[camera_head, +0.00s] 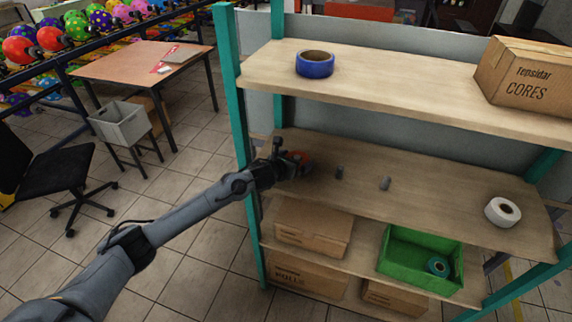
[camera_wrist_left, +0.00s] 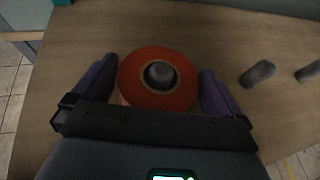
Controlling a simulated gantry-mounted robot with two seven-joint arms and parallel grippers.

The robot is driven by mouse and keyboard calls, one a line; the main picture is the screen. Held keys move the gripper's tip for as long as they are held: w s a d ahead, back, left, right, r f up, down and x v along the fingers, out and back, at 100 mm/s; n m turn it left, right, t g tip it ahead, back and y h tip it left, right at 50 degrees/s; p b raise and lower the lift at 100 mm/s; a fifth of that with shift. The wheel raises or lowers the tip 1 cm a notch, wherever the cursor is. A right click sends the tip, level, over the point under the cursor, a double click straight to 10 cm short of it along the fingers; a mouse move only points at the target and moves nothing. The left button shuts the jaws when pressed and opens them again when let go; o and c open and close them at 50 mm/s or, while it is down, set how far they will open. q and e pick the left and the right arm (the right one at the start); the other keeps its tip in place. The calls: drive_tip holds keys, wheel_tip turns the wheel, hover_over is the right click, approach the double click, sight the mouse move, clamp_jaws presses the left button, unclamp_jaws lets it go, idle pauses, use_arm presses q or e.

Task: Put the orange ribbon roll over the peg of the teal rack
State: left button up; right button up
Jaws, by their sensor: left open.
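The orange ribbon roll (camera_wrist_left: 142,90) lies flat on the middle shelf of the teal rack (camera_head: 232,90). A grey peg (camera_wrist_left: 160,73) shows inside the roll's hole, so the roll is around this peg. In the head view the roll (camera_head: 303,156) is partly hidden by my left gripper (camera_head: 292,160). My left gripper is open, with one finger on each side of the roll and a small gap visible at each side in the left wrist view. Whether the roll rests fully down on the shelf is hard to tell. My right gripper is not in view.
Two bare grey pegs (camera_head: 339,172) (camera_head: 385,183) stand to the right on the same shelf. A white roll (camera_head: 502,211) lies farther right. A blue roll (camera_head: 315,64) and a cardboard box (camera_head: 530,75) are on the top shelf, overhead. A green bin (camera_head: 400,276) sits below.

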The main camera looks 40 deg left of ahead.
use_arm(q)
drive_tip(key=v, duration=1)
drive_tip(key=shift+p, duration=0.3)
